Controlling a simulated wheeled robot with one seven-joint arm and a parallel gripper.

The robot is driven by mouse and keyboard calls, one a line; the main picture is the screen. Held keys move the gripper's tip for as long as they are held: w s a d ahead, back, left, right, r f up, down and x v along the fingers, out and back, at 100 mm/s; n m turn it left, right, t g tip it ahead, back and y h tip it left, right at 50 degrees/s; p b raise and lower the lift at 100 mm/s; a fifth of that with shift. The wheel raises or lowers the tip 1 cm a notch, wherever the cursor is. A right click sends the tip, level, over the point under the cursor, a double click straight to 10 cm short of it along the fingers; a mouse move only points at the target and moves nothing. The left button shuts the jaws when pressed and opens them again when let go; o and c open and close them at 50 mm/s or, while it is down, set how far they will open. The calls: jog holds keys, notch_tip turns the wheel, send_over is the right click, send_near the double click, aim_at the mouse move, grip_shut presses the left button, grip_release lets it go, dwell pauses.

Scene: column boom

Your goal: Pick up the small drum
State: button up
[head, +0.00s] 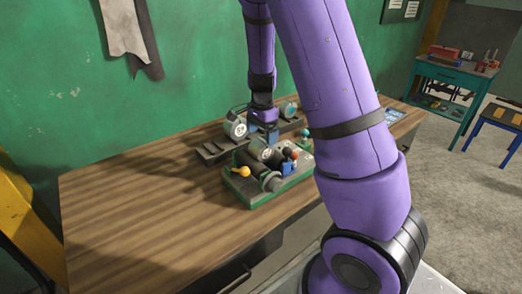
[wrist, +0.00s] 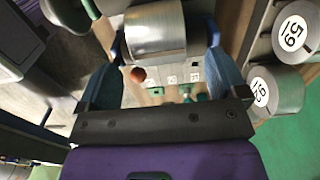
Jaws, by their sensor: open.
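A grey metal drum (wrist: 155,30) lies between the blue fingers of my open gripper (wrist: 166,38) in the wrist view. Whether the fingers touch its ends I cannot tell. In the head view, my gripper (head: 265,131) is low over the workbench, and a round drum (head: 261,149) shows just below it on a green-based device. Two more metal drums with numbered white faces, one upper (wrist: 292,30) and one lower (wrist: 277,90), are at the right of the wrist view. Which drum is smallest is not clear.
The green device (head: 262,192) carries a yellow knob (head: 241,171), a red knob (head: 294,154) and dark cylinders. A dark rack (head: 214,150) with numbered drums stands behind it. The wooden bench top (head: 130,210) is clear to the left. A green wall (head: 200,60) rises behind.

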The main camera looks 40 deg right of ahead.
aim_at(261, 149)
jog(key=shift+a+f, duration=0.2)
jog(key=shift+f, duration=3.2)
jog(key=c, duration=1.1)
jog(key=shift+r, duration=0.15)
